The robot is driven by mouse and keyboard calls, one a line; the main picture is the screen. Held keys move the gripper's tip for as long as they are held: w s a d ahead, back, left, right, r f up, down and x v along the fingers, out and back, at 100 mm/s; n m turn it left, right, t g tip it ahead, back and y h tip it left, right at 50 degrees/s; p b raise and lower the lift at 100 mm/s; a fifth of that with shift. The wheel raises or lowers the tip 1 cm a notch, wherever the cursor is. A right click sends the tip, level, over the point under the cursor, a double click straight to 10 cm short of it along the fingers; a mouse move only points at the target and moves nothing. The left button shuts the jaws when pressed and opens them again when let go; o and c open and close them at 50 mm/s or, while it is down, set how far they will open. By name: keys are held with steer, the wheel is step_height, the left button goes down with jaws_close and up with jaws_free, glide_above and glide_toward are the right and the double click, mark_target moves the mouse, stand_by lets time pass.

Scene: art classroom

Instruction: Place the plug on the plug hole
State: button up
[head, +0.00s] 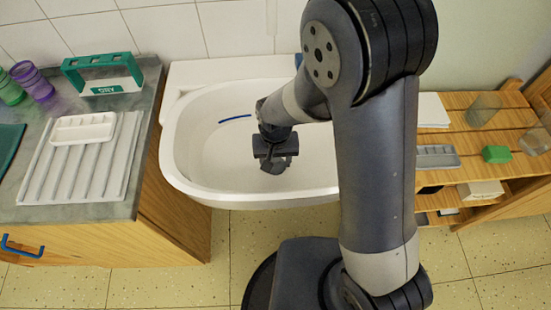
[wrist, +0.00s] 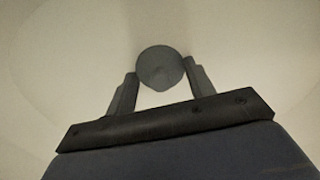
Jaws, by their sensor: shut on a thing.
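My gripper (head: 274,163) is inside the white sink basin (head: 205,150), above its floor, in the head view. In the wrist view my gripper (wrist: 160,85) has its two fingers on either side of a round dark grey plug (wrist: 160,66) and is shut on it. Pale basin surface surrounds the plug in the wrist view. The plug is hard to make out from the gripper in the head view. The plug hole cannot be seen in either view.
A blue strip (head: 235,119) lies in the basin, left of my gripper. A grey counter (head: 40,212) with a draining rack (head: 85,180) and white tray (head: 83,128) adjoins on the left. Wooden shelves (head: 460,170) with a green block (head: 496,154) stand right. The basin rim rises around my gripper.

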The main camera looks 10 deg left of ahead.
mark_target(276, 160)
steer(key=o, duration=1)
step_height(276, 160, up, 12)
steer(key=shift+r+p, duration=0.1)
steer(key=shift+p, duration=0.6)
